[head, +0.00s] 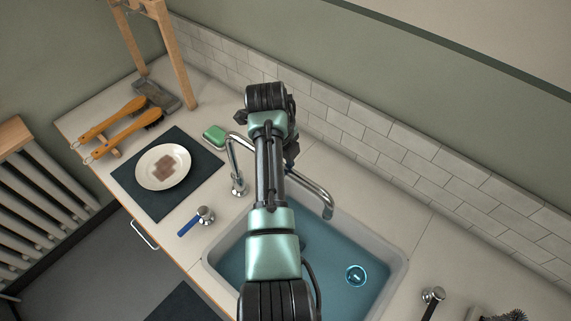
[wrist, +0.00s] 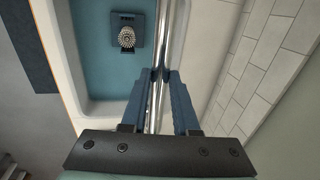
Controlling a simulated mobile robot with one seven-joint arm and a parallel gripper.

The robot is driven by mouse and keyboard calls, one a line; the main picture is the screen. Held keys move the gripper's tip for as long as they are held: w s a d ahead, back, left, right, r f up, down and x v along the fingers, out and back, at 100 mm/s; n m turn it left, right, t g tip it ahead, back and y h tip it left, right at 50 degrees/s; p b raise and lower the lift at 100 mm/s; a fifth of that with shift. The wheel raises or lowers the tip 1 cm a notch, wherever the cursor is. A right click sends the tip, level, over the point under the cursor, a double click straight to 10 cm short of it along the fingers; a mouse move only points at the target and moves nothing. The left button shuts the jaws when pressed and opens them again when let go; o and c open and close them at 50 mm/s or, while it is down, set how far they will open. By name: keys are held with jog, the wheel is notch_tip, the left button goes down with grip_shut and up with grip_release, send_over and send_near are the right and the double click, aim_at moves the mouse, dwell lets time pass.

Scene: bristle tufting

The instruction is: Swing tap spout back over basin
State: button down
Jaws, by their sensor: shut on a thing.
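The chrome tap spout (head: 318,191) rises from its base left of the basin, bends over and runs right behind my arm. Its outlet end appears over the basin (head: 396,278), close to the back rim. In the wrist view the spout (wrist: 172,30) runs as a straight pipe along the basin's right rim. My gripper (wrist: 161,76) is shut on the spout, with a blue finger on each side of the pipe. In the head view my arm hides most of the grip and the middle of the spout. The basin (wrist: 102,75) has a blue floor.
A tiled wall (head: 400,155) stands close behind the tap. A green sponge (head: 214,135), a white plate (head: 147,178) on a dark mat and a blue-handled lever (head: 189,226) are left of the basin. A metal fitting (head: 433,295) stands at the right.

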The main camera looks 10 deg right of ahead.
jog(key=shift+s+a, duration=0.1)
jog(key=shift+a, duration=0.1)
dwell(0.3)
jog(key=c, duration=0.7)
grip_release()
jog(key=shift+s+a, duration=0.1)
jog(key=shift+r, duration=0.1)
jog(key=shift+r, duration=0.3)
jog(key=shift+s+a+r, duration=0.3)
jog(key=shift+r, duration=1.7)
jog(key=shift+s+a+r, duration=0.25)
jog(key=shift+a+r, duration=0.1)
jog(key=shift+r, duration=1.7)
jog(key=shift+s+a+r, duration=0.3)
jog(key=shift+r, duration=1.7)
